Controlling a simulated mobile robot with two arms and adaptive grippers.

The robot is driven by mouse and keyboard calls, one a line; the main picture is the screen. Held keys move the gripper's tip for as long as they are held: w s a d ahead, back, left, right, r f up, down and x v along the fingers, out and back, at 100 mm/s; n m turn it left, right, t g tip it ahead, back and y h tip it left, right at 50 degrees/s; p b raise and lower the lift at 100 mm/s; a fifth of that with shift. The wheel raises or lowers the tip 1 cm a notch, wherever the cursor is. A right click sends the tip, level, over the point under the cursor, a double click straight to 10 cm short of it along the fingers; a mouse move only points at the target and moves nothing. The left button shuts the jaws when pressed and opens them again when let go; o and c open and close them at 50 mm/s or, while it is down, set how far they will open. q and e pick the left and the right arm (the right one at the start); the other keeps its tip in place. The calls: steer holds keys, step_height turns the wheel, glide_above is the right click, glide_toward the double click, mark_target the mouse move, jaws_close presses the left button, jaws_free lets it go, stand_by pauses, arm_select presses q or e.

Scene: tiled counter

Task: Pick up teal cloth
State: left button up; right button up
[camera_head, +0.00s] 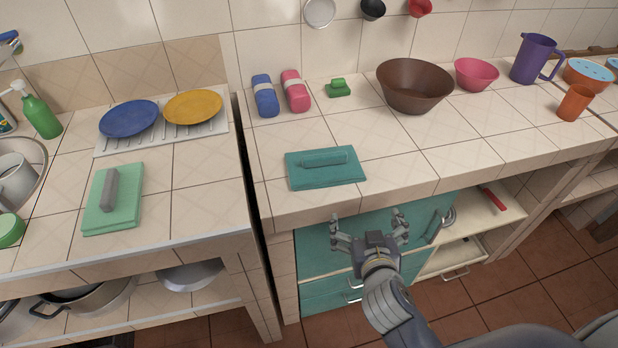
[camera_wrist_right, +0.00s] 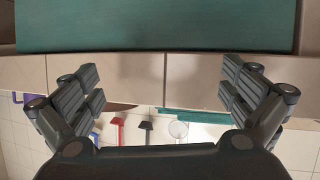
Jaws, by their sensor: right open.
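The teal cloth (camera_head: 304,178) lies flat near the front edge of the middle counter, with a rolled teal bar on top. My right gripper (camera_head: 367,222) is open and empty in front of the counter, below its top edge and slightly right of the cloth. Its fingers point toward the counter and are apart from the cloth. In the right wrist view, the open fingers (camera_wrist_right: 160,82) frame the tiled counter edge. A thin teal strip (camera_wrist_right: 195,116) beyond the edge appears to be the cloth. My left gripper is not in view.
Teal drawers (camera_head: 318,290) lie below the counter, behind my right gripper. A blue bundle (camera_head: 264,98), pink bundle (camera_head: 295,95), green object (camera_head: 338,88) and brown bowl (camera_head: 414,88) stand behind the cloth. A mint cloth (camera_head: 125,207) lies on the left counter. Tiles right of the teal cloth are clear.

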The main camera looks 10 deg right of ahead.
step_height(320, 180, up, 3)
steer(key=shift+s+r+m+t, duration=0.1)
steer(key=shift+s+m+t, duration=0.05)
steer(key=shift+m+t, duration=0.25)
steer(key=n+t+y, duration=0.2)
steer(key=t, duration=0.2)
glide_toward(326, 159)
steer(key=w, duration=0.2)
steer(key=w+p, duration=0.1)
steer(key=w+r, duration=0.1)
steer(key=w, duration=0.1)
steer(key=shift+w+d+p, duration=0.25)
steer(key=shift+w+p, duration=0.05)
steer(key=shift+p, duration=0.05)
steer(key=shift+w+d+f+p, duration=0.1)
steer(key=shift+w+f+p, duration=0.15)
steer(key=shift+w, duration=0.7)
steer(key=shift+w+a+f+p, duration=0.15)
steer(key=shift+w+p, duration=0.1)
steer(key=shift+w, duration=0.65)
steer(key=shift+w+d+f+p, duration=0.15)
steer(key=shift+w+f+p, duration=0.1)
steer(key=shift+w, duration=0.7)
steer(key=c, duration=0.9)
